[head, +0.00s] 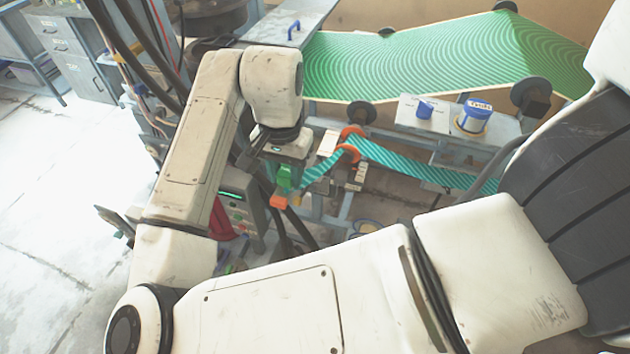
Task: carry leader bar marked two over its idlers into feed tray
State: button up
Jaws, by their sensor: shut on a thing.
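My gripper (284,185) hangs at the end of my arm, left of the middle of the view. It is shut on the leader bar; only small green and orange parts show there, and I cannot read a mark. A teal striped strip (395,160) runs from beside the gripper up to the right, by the orange curved idler parts (349,150), then down to the right behind my arm. Whether it lies over or under each idler is too small to tell. I cannot pick out the feed tray for certain.
A wide green patterned web (430,58) stretches between dark rollers at the back. A control box with a green light (235,200) is close left of the gripper. Open floor (60,200) lies far left.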

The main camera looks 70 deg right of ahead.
jog(key=shift+w, duration=1.4)
jog(key=w+a+f+n+b, duration=0.1)
jog(key=w+a+f+n, duration=0.3)
jog(key=a+f+n, duration=0.4)
jog(key=w+a+f+n, duration=0.3)
jog(key=a+f+n, duration=0.6)
jog(key=f, duration=0.6)
jog(key=shift+w+a+n+b, duration=0.3)
jog(key=shift+w+a+b, duration=0.1)
jog(key=shift+a, duration=0.35)
